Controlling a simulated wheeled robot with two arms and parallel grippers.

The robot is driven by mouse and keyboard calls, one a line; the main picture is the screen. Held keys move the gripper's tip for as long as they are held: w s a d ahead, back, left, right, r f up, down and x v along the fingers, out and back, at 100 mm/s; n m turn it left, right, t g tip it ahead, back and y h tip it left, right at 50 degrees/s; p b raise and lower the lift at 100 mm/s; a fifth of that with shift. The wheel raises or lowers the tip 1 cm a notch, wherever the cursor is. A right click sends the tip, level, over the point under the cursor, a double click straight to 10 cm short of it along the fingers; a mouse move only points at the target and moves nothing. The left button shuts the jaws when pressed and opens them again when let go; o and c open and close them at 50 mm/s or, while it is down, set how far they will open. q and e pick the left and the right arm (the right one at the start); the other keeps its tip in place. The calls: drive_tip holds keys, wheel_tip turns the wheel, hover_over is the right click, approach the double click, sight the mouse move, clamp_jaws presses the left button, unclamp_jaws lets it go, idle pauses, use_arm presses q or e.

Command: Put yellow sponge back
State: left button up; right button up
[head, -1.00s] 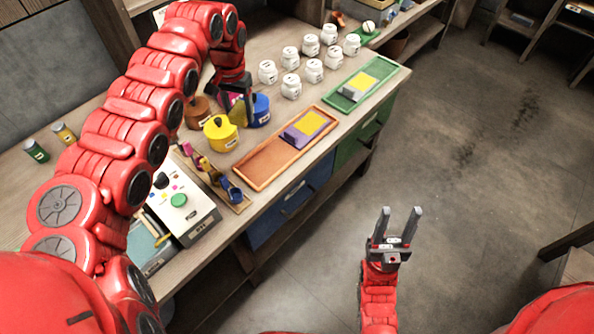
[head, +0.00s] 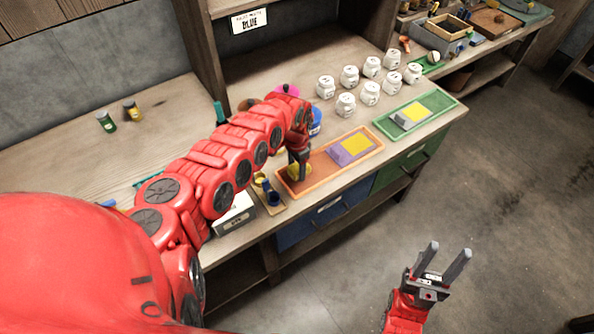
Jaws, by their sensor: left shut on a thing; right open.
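My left gripper (head: 299,160) points down over the near left end of the orange tray (head: 318,180). It is shut on a small rounded yellow thing, apparently the yellow sponge (head: 301,172), low over or touching the tray floor; the fingers hide part of it, and I cannot tell whether it touches. A purple-grey block with a yellow patch (head: 355,146) occupies the tray's other end. My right gripper (head: 450,250) is open and empty, in front of the bench over the floor.
A green tray (head: 443,118) with a grey block and a yellow patch lies to the right. Several white jars (head: 370,92) stand behind the trays. A small holder (head: 270,197) with coloured items stands left of the orange tray. My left arm hides several pots.

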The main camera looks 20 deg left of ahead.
use_arm(q)
wheel_tip(320, 180, down, 2)
drive_tip(key=shift+d+f, duration=0.1)
drive_tip(key=shift+f, duration=0.05)
drive_tip(key=shift+f, duration=0.15)
drive_tip(key=o, duration=1.3)
